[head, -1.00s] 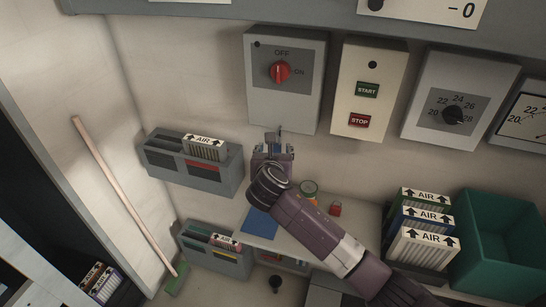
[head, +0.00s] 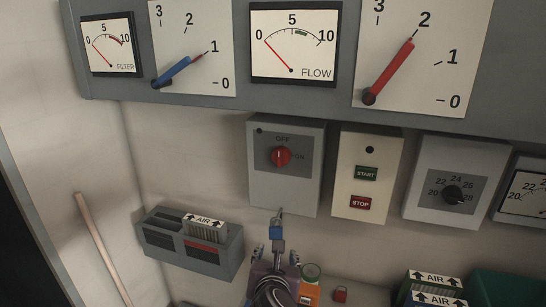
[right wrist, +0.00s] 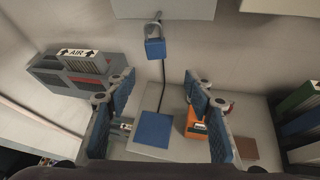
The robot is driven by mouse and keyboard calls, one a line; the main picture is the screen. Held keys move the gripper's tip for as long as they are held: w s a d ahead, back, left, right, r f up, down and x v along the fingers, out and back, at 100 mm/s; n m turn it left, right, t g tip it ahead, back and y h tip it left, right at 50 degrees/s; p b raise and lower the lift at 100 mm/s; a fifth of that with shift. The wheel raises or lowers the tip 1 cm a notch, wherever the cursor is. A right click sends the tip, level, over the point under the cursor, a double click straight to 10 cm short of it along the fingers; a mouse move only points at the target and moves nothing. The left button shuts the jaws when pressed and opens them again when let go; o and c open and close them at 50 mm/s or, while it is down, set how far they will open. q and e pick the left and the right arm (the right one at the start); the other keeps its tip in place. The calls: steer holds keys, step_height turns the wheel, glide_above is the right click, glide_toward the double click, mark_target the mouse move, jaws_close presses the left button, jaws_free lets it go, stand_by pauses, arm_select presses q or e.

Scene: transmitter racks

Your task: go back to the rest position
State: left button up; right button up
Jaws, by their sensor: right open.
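My right gripper (head: 274,257) is open and empty below the grey switch box (head: 300,185) in the head view. In the right wrist view its two blue-padded fingers (right wrist: 158,92) stand wide apart. A blue padlock (right wrist: 155,47) hangs by its shackle at the lower edge of the switch box, beyond the fingertips and apart from them. It also shows above the gripper in the head view (head: 276,233). My left gripper is not in view.
A grey wall holder (head: 165,222) with an AIR filter (head: 205,227) is left of the gripper. A shelf (right wrist: 178,107) below carries a blue pad (right wrist: 153,130) and an orange item (right wrist: 193,124). More AIR filters (head: 435,280) and a green bin (head: 505,285) stand at right.

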steer(key=s+d+f+m+g, duration=0.3)
steer(key=s+d+f+m, duration=0.2)
steer(key=s+f+m, duration=0.35)
steer(key=s+d+f+m+g, duration=0.2)
steer(key=s+d+f+m, duration=0.25)
steer(key=s+m, duration=0.35)
steer(key=s+d+f+m+g, duration=0.25)
steer(key=s+d+m, duration=0.25)
steer(key=s+m, duration=0.3)
steer(key=s+d+f+m+g, duration=0.2)
steer(key=s+d+f+m, duration=0.25)
steer(key=s+m, duration=0.35)
steer(key=s+f+n+g+b, duration=0.1)
steer(key=s+f+b, duration=0.1)
steer(key=f, duration=1.4)
steer(key=s+f+b, duration=0.2)
steer(key=f+b, duration=0.1)
steer(key=f, duration=1.3)
steer(key=s+d+f+g+b, duration=0.1)
steer(key=s+d+f+b, duration=0.2)
steer(key=s+f, duration=1.3)
step_height(320, 180, down, 3)
steer(key=shift+s+d+r+y, duration=0.15)
steer(key=shift+d+y, duration=0.15)
steer(key=shift+d, duration=0.05)
